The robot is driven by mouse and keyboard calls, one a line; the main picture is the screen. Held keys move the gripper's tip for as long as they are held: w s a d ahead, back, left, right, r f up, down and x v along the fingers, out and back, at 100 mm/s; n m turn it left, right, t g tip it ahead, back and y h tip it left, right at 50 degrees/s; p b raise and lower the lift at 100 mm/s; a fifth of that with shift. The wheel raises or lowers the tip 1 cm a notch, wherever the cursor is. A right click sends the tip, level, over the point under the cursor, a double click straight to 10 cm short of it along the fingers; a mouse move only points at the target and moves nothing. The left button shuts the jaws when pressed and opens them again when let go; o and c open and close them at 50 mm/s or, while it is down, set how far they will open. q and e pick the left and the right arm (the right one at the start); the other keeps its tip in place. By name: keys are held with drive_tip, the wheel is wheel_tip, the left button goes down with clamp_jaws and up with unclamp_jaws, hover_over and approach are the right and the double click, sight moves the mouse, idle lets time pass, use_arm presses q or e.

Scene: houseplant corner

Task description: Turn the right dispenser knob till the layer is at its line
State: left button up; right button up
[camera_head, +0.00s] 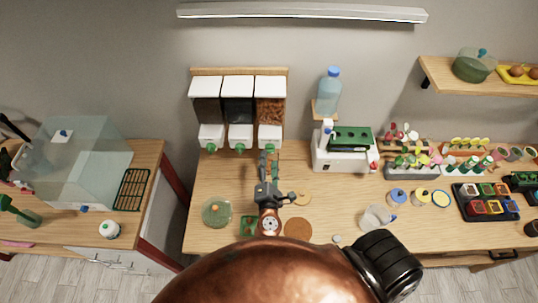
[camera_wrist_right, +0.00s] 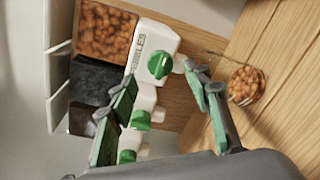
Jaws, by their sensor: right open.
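The dispenser (camera_head: 238,82) hangs on the back wall with three bins and white spouts. Its right bin (camera_head: 270,110) holds brown pebbles. The right green knob (camera_wrist_right: 160,63) sits on a white spout marked with lettering in the right wrist view; the head view shows it just past the gripper (camera_head: 270,147). My right gripper (camera_wrist_right: 162,82) is open, its fingertips on either side of and a little short of this knob. It reaches up to the spout in the head view (camera_head: 268,156). A glass jar of pebbles (camera_wrist_right: 245,86) stands on the table; its line cannot be made out. My left gripper is not in view.
The middle green knob (camera_wrist_right: 141,120) and left knob (camera_wrist_right: 127,156) are close to the fingers. A white machine (camera_head: 340,150) stands right of the dispenser. A green-filled dish (camera_head: 216,212) and a brown disc (camera_head: 298,229) lie on the wooden table (camera_head: 335,205).

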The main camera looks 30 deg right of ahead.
drive_tip(key=v, duration=0.7)
drive_tip(key=shift+s+a, duration=0.2)
drive_tip(key=shift+s, duration=0.2)
drive_tip(key=shift+r, duration=0.1)
